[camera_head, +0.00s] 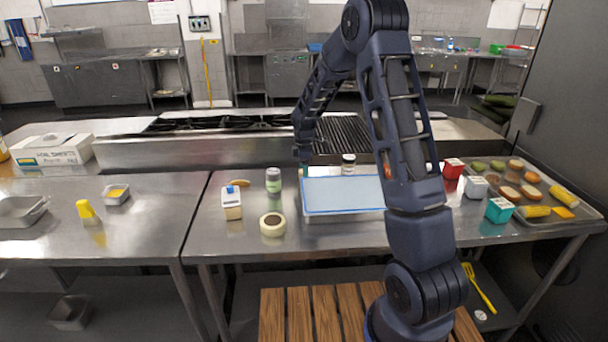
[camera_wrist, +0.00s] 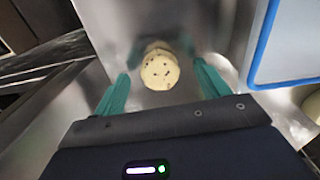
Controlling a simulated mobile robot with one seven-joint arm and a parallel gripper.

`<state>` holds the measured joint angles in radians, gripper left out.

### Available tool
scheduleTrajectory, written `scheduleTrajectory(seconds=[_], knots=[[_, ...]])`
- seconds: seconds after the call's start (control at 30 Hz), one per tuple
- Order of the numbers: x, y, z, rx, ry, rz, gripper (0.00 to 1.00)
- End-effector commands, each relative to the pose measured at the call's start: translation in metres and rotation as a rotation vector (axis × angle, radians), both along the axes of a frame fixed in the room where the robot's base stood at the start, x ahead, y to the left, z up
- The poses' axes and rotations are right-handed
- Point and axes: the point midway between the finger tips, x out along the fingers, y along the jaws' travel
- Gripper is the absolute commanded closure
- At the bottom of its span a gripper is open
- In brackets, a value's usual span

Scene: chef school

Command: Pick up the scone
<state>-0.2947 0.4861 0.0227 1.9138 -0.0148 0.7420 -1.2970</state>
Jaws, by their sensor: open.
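The scone (camera_wrist: 160,69) is round, pale cream and dotted with dark specks. In the wrist view it lies on the shiny steel counter, ahead of my gripper and between the lines of its two green fingers. My gripper (camera_wrist: 161,76) is open, with a finger to each side of the scone and no clear contact. In the head view my gripper (camera_head: 304,161) points down behind the blue-edged tray, its fingers partly hidden. I cannot make out the scone there.
The blue-edged tray (camera_head: 343,195) is close to the right of my gripper. A food tray (camera_head: 574,217) and small boxes are right. The stove (camera_head: 200,148) is behind.

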Motion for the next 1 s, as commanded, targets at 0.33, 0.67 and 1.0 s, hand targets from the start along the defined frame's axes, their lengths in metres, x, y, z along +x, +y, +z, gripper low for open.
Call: scheduleTrajectory(seconds=[0.33, 0.67, 1.0], knots=[[0.0, 0.0, -0.005, 0.0, 0.0, -0.001, 0.41], [0.0, 0.0, -0.004, 0.0, 0.0, -0.001, 0.74], [0.001, -0.001, 0.019, 0.0, -0.002, -0.002, 0.74]])
